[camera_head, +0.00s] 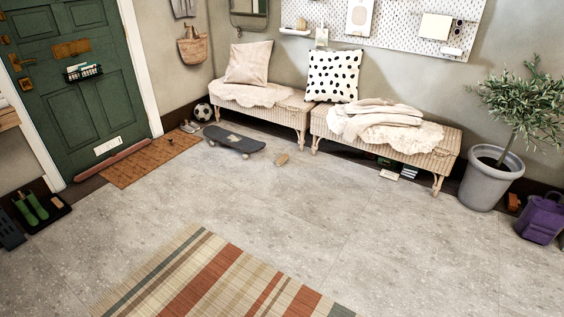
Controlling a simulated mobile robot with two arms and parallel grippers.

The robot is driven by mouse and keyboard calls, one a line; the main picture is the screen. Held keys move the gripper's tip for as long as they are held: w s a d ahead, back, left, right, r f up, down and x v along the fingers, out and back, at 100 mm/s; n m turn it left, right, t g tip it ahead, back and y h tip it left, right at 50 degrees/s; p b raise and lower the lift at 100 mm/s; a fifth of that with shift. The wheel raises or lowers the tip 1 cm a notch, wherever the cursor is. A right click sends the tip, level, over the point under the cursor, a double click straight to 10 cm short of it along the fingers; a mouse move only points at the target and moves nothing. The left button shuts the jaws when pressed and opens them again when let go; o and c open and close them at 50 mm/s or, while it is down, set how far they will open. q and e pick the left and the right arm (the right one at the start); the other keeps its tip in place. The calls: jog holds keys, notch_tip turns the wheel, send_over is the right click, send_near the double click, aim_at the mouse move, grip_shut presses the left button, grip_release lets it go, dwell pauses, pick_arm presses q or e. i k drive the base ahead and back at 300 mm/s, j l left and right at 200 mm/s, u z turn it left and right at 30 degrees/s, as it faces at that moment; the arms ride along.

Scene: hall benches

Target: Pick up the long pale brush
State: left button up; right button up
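No other thing in view reads clearly as a long pale brush. Neither of my grippers shows in the head view.
Two wicker benches (437,158) stand along the back wall. A dark skateboard (234,142) lies left of the tan object. A grey planter (490,183) and purple bag (541,219) stand right. A striped rug (215,285) lies in front. The grey floor between is clear.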

aim_at(284, 157)
jog(key=i+j+u, duration=0.1)
jog(key=i+u, duration=0.15)
jog(key=i, duration=0.45)
jog(key=i+j+u, duration=0.1)
jog(key=i, duration=2.15)
jog(key=i+j+z, duration=0.1)
jog(key=i+z, duration=0.25)
jog(key=i, duration=0.15)
jog(key=i+j+z, duration=0.7)
jog(key=i, duration=0.2)
